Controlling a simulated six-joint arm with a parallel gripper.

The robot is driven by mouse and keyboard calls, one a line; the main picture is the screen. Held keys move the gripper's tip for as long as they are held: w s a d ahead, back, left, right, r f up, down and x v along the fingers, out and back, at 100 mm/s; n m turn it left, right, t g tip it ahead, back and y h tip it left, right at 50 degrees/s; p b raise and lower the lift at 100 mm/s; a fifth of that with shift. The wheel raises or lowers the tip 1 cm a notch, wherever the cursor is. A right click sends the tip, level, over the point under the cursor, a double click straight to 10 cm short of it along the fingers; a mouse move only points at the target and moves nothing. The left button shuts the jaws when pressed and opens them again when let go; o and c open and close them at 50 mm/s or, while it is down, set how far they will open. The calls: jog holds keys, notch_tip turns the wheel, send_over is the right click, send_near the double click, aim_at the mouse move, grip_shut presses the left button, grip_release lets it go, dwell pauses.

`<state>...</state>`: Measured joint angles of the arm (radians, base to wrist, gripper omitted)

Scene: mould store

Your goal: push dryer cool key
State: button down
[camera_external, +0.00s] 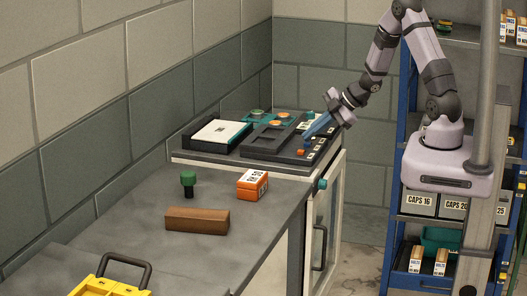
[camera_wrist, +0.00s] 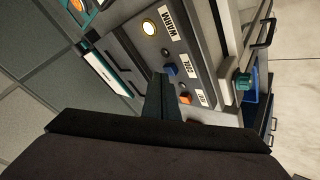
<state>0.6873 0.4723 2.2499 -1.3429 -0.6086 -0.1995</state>
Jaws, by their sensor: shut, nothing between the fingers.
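The dryer's control panel (camera_wrist: 137,55) is a dark grey strip in the wrist view. The blue cool key (camera_wrist: 169,69) sits on it beside a white COOL label (camera_wrist: 186,65). My gripper (camera_wrist: 158,77) is shut and empty, its dark fingertips just left of the blue key; I cannot tell whether they touch it. In the external view my gripper (camera_external: 308,134) reaches down-left over the right part of the dryer top (camera_external: 265,142), and its blue fingers partly hide the panel.
An orange key (camera_wrist: 185,98) with its own label lies close below the blue one. A lit yellow lamp (camera_wrist: 149,27) is by the WARM label (camera_wrist: 169,22). A teal knob (camera_external: 321,184) juts from the front. An orange box (camera_external: 252,184) and brown block (camera_external: 197,220) are on the nearer counter.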

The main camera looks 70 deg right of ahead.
jog(key=shift+f, duration=0.3)
jog(key=shift+r, duration=0.15)
dwell(0.3)
jog(key=shift+r+p, duration=0.85)
jog(key=shift+p, duration=0.05)
notch_tip(320, 180, up, 6)
jog(key=p, duration=0.6)
dwell(0.4)
